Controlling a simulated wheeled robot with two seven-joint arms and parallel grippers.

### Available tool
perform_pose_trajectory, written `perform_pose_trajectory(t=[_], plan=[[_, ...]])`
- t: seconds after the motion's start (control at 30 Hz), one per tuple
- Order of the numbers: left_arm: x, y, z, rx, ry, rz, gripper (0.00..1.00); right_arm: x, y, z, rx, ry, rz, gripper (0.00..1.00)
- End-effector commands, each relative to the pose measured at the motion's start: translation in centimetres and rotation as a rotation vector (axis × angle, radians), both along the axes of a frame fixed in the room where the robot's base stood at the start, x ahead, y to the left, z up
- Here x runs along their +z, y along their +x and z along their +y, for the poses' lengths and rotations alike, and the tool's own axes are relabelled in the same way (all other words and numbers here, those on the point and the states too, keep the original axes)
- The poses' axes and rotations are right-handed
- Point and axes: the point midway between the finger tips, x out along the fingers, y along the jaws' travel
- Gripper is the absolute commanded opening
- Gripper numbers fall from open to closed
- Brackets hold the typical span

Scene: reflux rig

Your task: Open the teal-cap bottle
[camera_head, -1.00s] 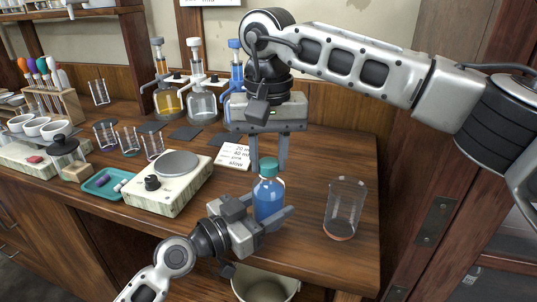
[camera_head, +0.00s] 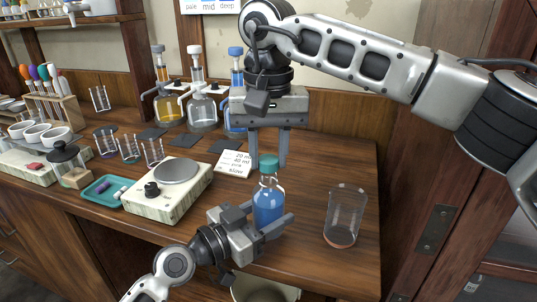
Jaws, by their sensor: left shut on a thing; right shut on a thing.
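The teal-cap bottle (camera_head: 268,201) holds blue liquid and stands upright near the front edge of the wooden table. My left gripper (camera_head: 275,228) comes from the lower left and is shut on the bottle's body, with a finger showing on the right side. My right gripper (camera_head: 268,158) points straight down from above and is shut on the cap, its fingers on either side.
An empty glass beaker (camera_head: 345,216) stands to the right of the bottle. A stirring hotplate (camera_head: 168,190) is at left, beside a teal tray (camera_head: 104,190). A written card (camera_head: 234,164) lies behind the bottle. Several flasks (camera_head: 202,112) stand at the back. A bin (camera_head: 262,290) is below the table edge.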

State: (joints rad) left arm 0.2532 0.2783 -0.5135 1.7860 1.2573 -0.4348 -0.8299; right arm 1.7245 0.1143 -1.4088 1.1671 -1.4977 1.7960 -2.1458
Motion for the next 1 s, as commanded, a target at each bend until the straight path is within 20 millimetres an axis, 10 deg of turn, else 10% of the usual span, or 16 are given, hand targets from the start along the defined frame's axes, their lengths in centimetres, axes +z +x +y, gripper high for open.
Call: perform_pose_trajectory(t=[0.83, 0.87, 1.0], plan=[[-0.1, 0.0, 0.0, 0.0, 0.001, 0.001, 0.0, 4.0, 0.0, 0.0, 0.001, 0.0, 0.0, 0.03], [0.0, 0.0, 0.0, 0.0, 0.001, 0.001, 0.58, 4.0, 0.0, 0.0, 0.0, 0.0, 0.0, 0.03], [0.0, 0.0, 0.0, 0.0, 0.001, 0.001, 0.78, 4.0, 0.0, 0.0, 0.0, 0.0, 0.0, 0.03]])
